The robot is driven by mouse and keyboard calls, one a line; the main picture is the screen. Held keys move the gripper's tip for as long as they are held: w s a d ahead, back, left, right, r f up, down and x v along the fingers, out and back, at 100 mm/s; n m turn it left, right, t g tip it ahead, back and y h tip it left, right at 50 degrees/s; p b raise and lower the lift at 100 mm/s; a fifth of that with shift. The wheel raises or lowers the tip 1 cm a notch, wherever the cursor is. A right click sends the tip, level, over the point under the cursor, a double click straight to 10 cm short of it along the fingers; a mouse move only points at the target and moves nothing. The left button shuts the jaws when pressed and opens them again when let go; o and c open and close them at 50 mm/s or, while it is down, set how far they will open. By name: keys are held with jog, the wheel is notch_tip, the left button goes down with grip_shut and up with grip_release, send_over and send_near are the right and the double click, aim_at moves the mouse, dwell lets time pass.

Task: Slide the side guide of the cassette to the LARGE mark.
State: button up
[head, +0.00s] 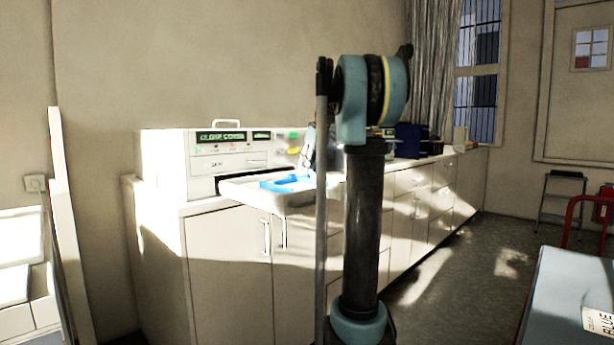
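A white machine (228,152) with a lit green display stands on the counter. The display text seems to read "CLOSE COVER". The cassette (240,189) is a pale open tray sticking out from the machine's front, over the counter edge. A bright blue piece (287,184), which looks like the side guide, lies inside it. The size marks are too small to read. My arm's dark column stands in front and hides the tray's right end. A grey-blue part just left of the column, above the tray, looks like my gripper (307,160); its fingers cannot be made out.
White cabinets (228,262) run under the counter towards the window. A dark blue box (408,140) stands further along the counter. A pale blue table (565,290) with a lettered card is at the lower right. A step stool (562,200) stands at the back. Floor between is clear.

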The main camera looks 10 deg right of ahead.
jog(key=shift+x, duration=1.6)
grip_shut()
jog(key=shift+w+d, duration=1)
jog(key=shift+d, duration=0.4)
jog(key=shift+c, duration=1.1)
grip_release()
jog(key=shift+r, duration=0.1)
jog(key=shift+o, duration=1.1)
jog(key=shift+w+d, duration=0.1)
jog(key=shift+d, duration=0.1)
jog(key=shift+a, duration=0.1)
